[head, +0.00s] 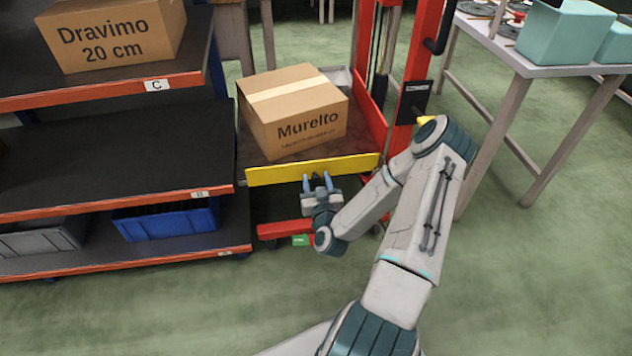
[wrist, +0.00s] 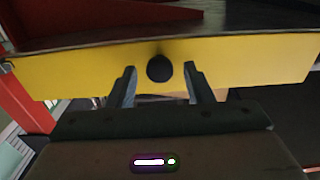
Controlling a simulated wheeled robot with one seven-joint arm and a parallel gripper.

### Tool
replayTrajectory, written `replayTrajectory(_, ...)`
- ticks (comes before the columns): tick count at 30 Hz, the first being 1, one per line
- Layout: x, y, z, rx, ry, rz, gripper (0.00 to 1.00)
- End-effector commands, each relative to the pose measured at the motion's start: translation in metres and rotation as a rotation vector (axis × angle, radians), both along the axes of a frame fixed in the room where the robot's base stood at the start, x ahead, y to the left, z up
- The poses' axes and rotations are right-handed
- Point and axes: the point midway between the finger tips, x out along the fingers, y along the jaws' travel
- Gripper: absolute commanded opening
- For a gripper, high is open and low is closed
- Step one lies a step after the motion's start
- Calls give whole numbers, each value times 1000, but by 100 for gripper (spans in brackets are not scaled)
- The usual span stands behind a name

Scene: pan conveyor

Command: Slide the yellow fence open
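The yellow fence (head: 275,173) is a long flat bar across the front edge of the red lift's platform, below the Murelto box. In the wrist view the yellow fence (wrist: 90,68) spans nearly the whole width, with a round black knob (wrist: 160,68) at its middle. My gripper (head: 317,180) is in front of the fence's middle. In the wrist view my gripper (wrist: 160,75) has its two fingers apart, one on each side of the knob. Gaps show between the knob and both fingers, so it is not clamped.
A cardboard box marked Murelto (head: 295,110) sits on the platform behind the fence. A shelf rack (head: 110,150) with blue bin (head: 165,222) stands close on the left. The red lift mast (head: 420,60) and a table (head: 540,62) are on the right. The green floor is open in front.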

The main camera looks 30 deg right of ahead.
Motion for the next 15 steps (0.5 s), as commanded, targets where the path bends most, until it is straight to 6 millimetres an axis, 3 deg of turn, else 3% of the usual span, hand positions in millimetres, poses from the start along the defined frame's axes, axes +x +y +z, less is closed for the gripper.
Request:
replayTrajectory(8,-18,6,-1,1,5,3,46)
replayTrajectory(15,-71,22,-1,4,7,3,46)
